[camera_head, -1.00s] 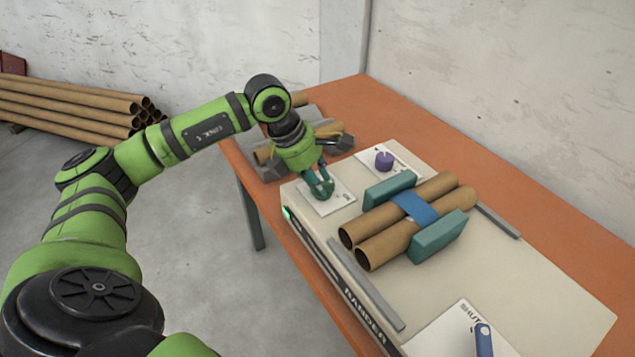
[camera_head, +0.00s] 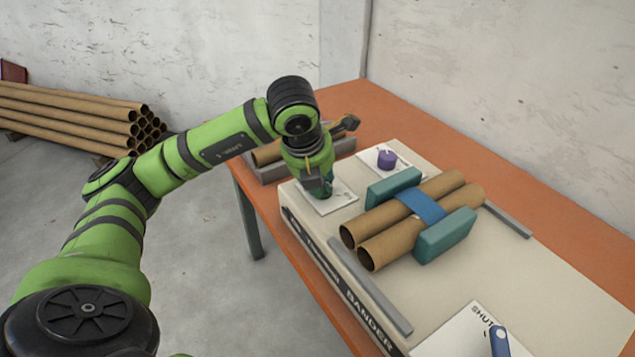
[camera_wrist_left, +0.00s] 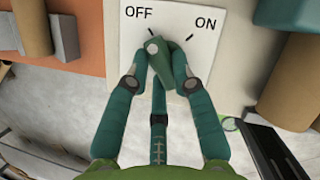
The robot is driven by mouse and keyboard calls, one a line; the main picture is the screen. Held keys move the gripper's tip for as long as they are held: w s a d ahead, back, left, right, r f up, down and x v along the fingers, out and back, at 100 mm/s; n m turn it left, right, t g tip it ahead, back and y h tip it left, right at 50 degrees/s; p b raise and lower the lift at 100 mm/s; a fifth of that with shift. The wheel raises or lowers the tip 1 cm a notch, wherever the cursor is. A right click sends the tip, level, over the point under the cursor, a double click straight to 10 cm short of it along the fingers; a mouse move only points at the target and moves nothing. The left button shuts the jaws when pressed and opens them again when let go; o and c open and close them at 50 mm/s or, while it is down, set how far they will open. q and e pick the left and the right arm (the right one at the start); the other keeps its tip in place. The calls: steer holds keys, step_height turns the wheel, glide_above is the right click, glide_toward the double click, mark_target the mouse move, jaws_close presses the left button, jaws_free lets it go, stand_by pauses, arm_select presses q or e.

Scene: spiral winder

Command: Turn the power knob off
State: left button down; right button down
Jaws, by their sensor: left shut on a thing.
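The teal power knob (camera_wrist_left: 163,62) sits on a white plate (camera_wrist_left: 205,62) marked OFF and ON, shown in the left wrist view. The pale dot on its narrow end points up and left, towards the OFF tick. My left gripper (camera_wrist_left: 160,66) is shut on the knob, one finger on each side. In the head view my left gripper (camera_head: 322,187) is over the white plate (camera_head: 342,196) at the machine's near left corner and hides most of the knob. My right gripper is not in view.
On the bander (camera_head: 550,270), cardboard tubes (camera_head: 385,238) lie under a blue band between teal blocks (camera_head: 447,236). A purple knob (camera_head: 386,158) stands behind and a blue lever (camera_head: 499,340) in front. A grey tray (camera_head: 270,172) with tubes is close to my gripper.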

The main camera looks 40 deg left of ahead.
arm_select(q)
steer(key=shift+d+r+n, duration=0.1)
steer(key=shift+n, duration=0.4)
steer(key=shift+y, duration=0.3)
steer(key=shift+n, duration=0.3)
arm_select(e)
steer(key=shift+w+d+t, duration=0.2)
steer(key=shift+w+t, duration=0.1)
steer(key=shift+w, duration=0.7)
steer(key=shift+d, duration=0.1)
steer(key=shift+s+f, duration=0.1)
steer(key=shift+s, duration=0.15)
arm_select(q)
steer(key=c, duration=1)
jaws_free()
steer(key=shift+c, duration=0.2)
